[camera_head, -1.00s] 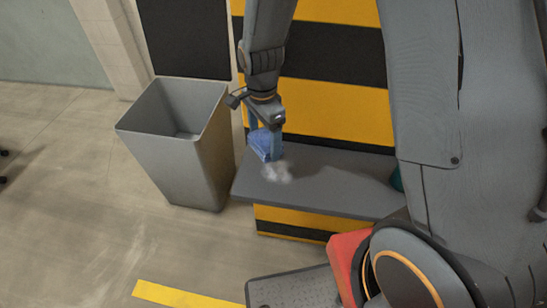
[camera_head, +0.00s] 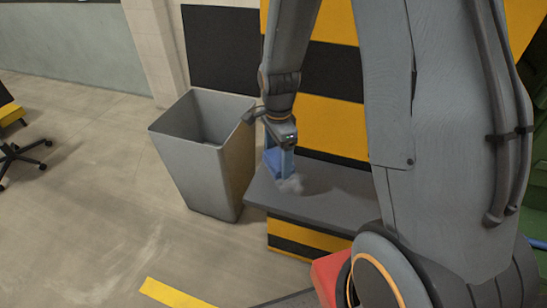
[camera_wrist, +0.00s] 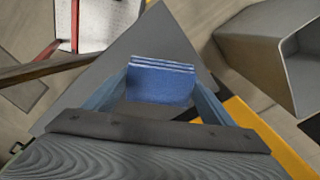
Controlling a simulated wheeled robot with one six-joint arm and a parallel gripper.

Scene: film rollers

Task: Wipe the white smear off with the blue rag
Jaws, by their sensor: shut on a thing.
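My gripper (camera_head: 279,163) is shut on the blue rag (camera_head: 272,158), which hangs folded between the fingers. In the wrist view the rag (camera_wrist: 160,80) spans between my two fingers above the grey shelf (camera_wrist: 112,75). The white smear (camera_head: 289,185) is a pale patch on the left part of the grey shelf (camera_head: 330,205), just below and to the right of the rag. The smear does not show in the wrist view, where the rag and gripper block part of the shelf. I cannot tell whether the rag touches the shelf.
A grey bin (camera_head: 190,165) stands on the floor just left of the shelf. A yellow-and-black striped wall (camera_head: 330,80) rises behind the shelf. A red object (camera_head: 328,275) lies low in front, beside my arm. A wheeled chair (camera_head: 18,155) is far left; the floor between is clear.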

